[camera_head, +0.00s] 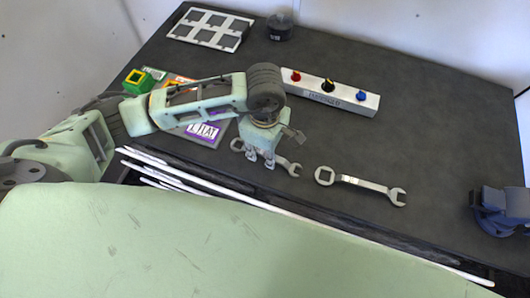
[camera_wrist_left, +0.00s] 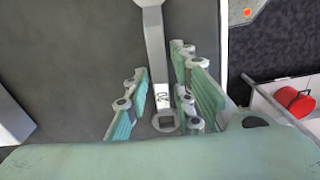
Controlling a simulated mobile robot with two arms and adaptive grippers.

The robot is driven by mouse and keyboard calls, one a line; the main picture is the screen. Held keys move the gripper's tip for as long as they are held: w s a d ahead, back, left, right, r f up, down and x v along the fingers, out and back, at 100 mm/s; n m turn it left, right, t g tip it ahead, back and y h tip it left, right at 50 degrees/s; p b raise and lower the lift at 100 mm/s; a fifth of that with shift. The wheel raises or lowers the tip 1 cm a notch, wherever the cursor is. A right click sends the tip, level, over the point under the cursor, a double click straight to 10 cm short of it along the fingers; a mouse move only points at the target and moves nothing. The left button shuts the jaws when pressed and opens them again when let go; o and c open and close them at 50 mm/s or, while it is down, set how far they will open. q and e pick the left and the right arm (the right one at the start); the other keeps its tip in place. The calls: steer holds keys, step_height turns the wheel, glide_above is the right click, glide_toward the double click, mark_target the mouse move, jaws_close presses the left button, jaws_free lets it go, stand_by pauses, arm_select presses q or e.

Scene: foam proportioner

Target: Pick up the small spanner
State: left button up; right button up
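The small spanner (camera_head: 284,163) lies on the dark table under my left gripper, partly hidden by it in the head view. My left gripper (camera_head: 260,158) points down over its left part. In the left wrist view the spanner (camera_wrist_left: 156,50), grey with a white label, runs between the spread fingers of my left gripper (camera_wrist_left: 158,85). A gap shows on both sides of the handle, wider on the left. The exact height of the fingertips above the table cannot be told. A longer spanner (camera_head: 362,184) lies to the right. My right gripper is not in view.
A white box with red, black and blue knobs (camera_head: 330,92) stands behind the gripper. A white frame (camera_head: 211,28) and a dark round object (camera_head: 279,27) are at the back. Coloured blocks (camera_head: 143,80) are at left, a blue vise-like object (camera_head: 503,211) at right.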

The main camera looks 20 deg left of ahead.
arm_select(q)
jaws_close()
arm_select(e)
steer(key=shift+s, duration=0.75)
arm_select(q)
steer(key=shift+r, duration=0.1)
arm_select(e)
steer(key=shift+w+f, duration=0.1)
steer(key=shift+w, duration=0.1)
arm_select(q)
steer(key=shift+r+b, duration=0.35)
steer(key=r+b, duration=0.1)
steer(key=d+r+b, duration=0.1)
steer(key=r, duration=0.1)
steer(key=shift+s+r, duration=0.2)
steer(key=shift+r, duration=0.1)
steer(key=s+d+r+b, duration=0.3)
steer(key=d+r, duration=0.3)
steer(key=d, duration=0.3)
steer(key=shift+s+d+r, duration=0.3)
steer(key=shift+s, duration=0.5)
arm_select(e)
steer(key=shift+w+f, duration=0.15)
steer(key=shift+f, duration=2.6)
